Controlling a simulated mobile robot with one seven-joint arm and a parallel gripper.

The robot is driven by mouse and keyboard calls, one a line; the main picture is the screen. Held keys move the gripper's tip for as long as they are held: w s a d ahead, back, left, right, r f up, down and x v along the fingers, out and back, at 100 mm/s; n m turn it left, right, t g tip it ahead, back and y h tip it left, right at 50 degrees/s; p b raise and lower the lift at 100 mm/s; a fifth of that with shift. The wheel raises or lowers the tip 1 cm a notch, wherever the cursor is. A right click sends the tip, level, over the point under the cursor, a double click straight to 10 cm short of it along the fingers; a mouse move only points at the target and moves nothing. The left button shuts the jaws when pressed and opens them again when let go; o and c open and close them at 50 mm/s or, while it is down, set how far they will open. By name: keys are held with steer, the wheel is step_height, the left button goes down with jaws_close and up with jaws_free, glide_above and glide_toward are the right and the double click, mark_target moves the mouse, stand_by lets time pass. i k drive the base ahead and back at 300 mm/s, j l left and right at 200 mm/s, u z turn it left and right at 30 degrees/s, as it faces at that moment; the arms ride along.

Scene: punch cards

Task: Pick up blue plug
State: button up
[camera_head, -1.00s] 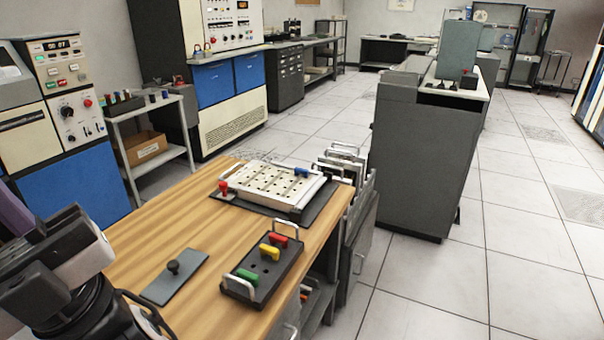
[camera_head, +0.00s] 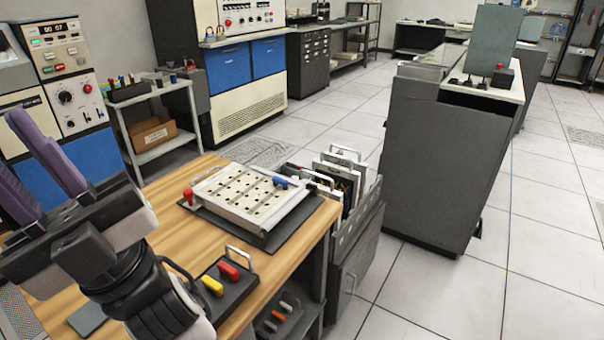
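A blue plug (camera_head: 281,183) sits on the far right part of a white punched board (camera_head: 243,202), near its right edge. A red plug (camera_head: 189,196) is at the board's left corner. The board rests on a dark base on the wooden table (camera_head: 180,240). My gripper (camera_head: 12,140) is at the left edge of the view, above the table's left side. Its two purple fingers stand apart with nothing visible between them. It is well away from the blue plug. Part of one finger is cut off by the picture edge.
A black tray (camera_head: 238,297) with red and yellow handles is at the table's front, partly hidden by my arm. A rack of small coloured plugs (camera_head: 128,92) stands on a side cart. Upright panels (camera_head: 345,175) adjoin the table's right side.

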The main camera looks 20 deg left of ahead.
mark_target(277, 180)
steer(key=i+l, duration=1)
steer(key=i, duration=0.2)
steer(key=i+l, duration=0.45)
steer(key=i, duration=0.15)
steer(key=i+l+u, duration=0.65)
steer(key=k+j+u, duration=0.1)
steer(key=u, duration=1.2)
steer(key=i+u, duration=0.1)
steer(key=i, duration=0.4)
